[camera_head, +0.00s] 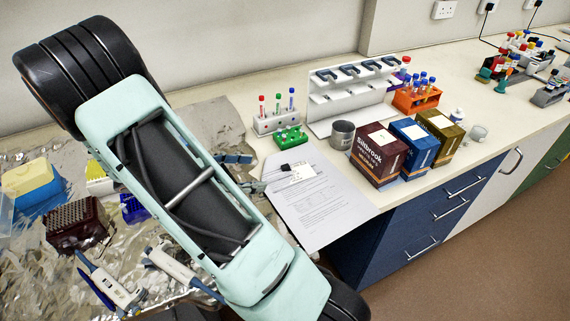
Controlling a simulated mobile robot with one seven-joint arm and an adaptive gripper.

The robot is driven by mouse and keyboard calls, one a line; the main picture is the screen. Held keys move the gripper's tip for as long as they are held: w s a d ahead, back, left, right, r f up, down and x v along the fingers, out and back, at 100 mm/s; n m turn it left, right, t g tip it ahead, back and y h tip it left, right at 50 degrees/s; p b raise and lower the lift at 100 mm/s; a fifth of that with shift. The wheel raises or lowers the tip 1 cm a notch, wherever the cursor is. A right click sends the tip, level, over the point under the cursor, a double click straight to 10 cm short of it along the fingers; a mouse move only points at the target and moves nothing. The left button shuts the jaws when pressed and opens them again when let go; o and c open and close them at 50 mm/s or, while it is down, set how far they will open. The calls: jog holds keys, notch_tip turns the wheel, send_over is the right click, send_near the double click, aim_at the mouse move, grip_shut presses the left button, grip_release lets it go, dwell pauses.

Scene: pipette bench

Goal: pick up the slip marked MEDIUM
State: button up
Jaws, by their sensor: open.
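A small pale slip (303,173) with markings too small to read lies on a printed sheet (318,206) near the bench's front edge. I cannot tell whether this slip is the one marked MEDIUM. Pale square labels or slips also show on the maroon, blue and olive boxes; their words are not legible. My gripper (252,173) shows only partly past my arm, just left of the slip and sheet. Its fingers are apart with nothing seen between them. My arm hides much of the bench to the left.
The maroon box (378,156), blue box (414,149) and olive box (441,139) stand right of the sheet, beside a grey cup (342,134). Behind are a white stand (345,108) and tube racks. Pipettes and a tip rack (76,224) lie on foil at left.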

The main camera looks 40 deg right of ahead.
aim_at(300, 171)
jog(key=x, duration=0.4)
jog(key=shift+s+d, duration=0.1)
jog(key=shift+s, duration=0.15)
jog(key=shift+p+x, duration=0.4)
jog(key=shift+x, duration=2.6)
jog(key=shift+w+f, duration=0.1)
jog(key=shift+w, duration=0.05)
jog(key=shift+c, duration=0.4)
jog(key=c, duration=0.8)
